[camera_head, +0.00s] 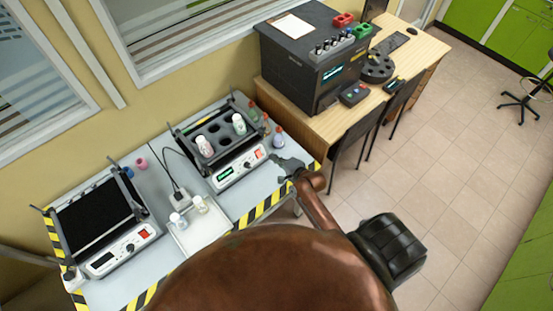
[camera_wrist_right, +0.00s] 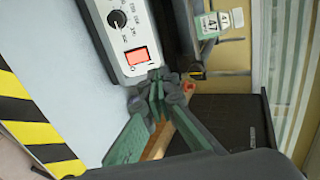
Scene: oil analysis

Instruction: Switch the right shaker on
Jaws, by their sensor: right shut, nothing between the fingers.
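The right shaker (camera_head: 225,172) is a white-fronted unit with a black rack on top. Its small display glows green, with a knob and a red rocker switch (camera_head: 258,154) at the panel's right end. The switch looks bright red-orange in the right wrist view (camera_wrist_right: 137,56). My right gripper (camera_head: 284,163) is shut and empty, just off the panel's right end. In the right wrist view its fingertips (camera_wrist_right: 157,84) are close beside the switch; whether they touch the panel cannot be told.
The left shaker (camera_head: 120,247), with a black top and a red switch, stands at the table's left. A white tray (camera_head: 205,232) with bottles lies between the shakers. Small bottles (camera_head: 278,138) stand right of the right shaker. A dark analyser (camera_head: 300,65) occupies the wooden desk.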

